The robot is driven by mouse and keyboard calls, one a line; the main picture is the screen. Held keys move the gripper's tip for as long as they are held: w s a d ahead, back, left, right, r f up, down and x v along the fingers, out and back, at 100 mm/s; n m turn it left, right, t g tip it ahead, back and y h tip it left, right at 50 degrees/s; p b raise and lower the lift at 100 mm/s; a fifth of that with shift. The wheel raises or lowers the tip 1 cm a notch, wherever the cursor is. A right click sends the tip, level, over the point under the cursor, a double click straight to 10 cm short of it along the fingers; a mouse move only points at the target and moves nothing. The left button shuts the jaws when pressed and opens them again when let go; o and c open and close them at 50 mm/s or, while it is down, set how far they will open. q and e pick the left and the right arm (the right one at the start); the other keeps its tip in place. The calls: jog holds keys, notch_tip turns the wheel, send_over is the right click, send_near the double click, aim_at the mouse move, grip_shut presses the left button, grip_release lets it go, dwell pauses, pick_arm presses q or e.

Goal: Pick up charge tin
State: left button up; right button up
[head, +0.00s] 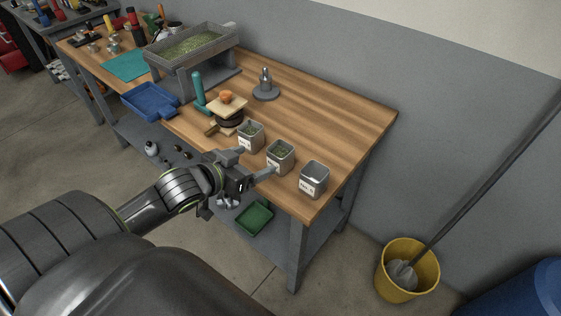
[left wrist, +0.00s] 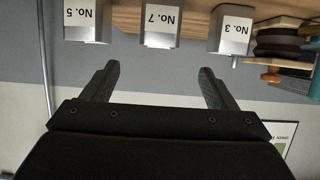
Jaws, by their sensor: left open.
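Three square metal tins stand in a row near the front edge of the wooden bench. The left tin (head: 250,137) and the middle tin (head: 281,156) hold green beans; the right tin (head: 314,180) looks empty. In the left wrist view, upside down, their labels read No. 3 (left wrist: 231,33), No. 7 (left wrist: 160,27) and No. 5 (left wrist: 87,22). I cannot tell which is the charge tin. My left gripper (head: 257,161) is open and empty, in front of the middle tin, No. 7. That tin lies between the fingers' lines in the left wrist view (left wrist: 158,85), apart from them. My right gripper is not in view.
A black stack with a wooden block (head: 226,106) and a teal-handled tool (head: 198,91) stand left of the tins. A grey tray stand (head: 172,83) and blue tray (head: 140,104) are further left. Clear bench lies behind the tins. A yellow bucket (head: 397,287) stands on the floor.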

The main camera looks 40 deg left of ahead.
aim_at(287, 146)
pick_arm(q)
jog(key=x, duration=1.3)
jog(key=shift+w+d, duration=0.1)
jog(key=shift+w, duration=0.1)
jog(key=c, duration=1.2)
jog(key=shift+o, duration=0.2)
notch_tip(287, 146, up, 10)
jog(key=shift+p, duration=0.3)
